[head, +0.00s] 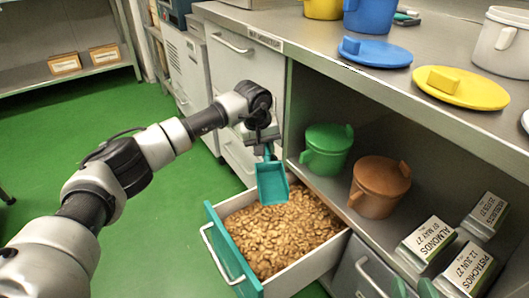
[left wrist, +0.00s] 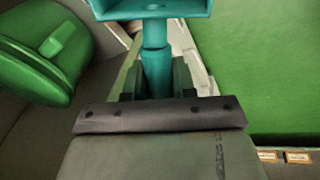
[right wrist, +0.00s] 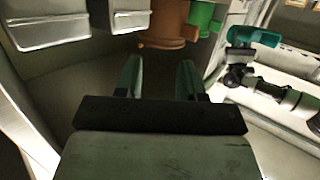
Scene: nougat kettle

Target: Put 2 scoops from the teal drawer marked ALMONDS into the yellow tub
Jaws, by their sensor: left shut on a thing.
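The teal-fronted drawer (head: 228,245) is pulled open and full of tan nuts (head: 283,228); no marking on its front is readable. My left gripper (head: 262,137) is shut on the handle of a teal scoop (head: 271,182), which hangs bowl-down over the drawer and looks empty. The scoop's handle (left wrist: 156,70) stands between the fingers in the left wrist view. The scoop also shows in the right wrist view (right wrist: 255,37). The yellow tub (head: 322,8) is on the countertop, cut by the top edge.
A green tub (head: 327,148) and a brown tub (head: 380,185) stand on the shelf beside the drawer. Labelled boxes, one reading ALMONDS (head: 426,240), lie to the right. A blue tub (head: 370,15), blue lid (head: 376,52) and yellow lid (head: 460,88) are on the counter.

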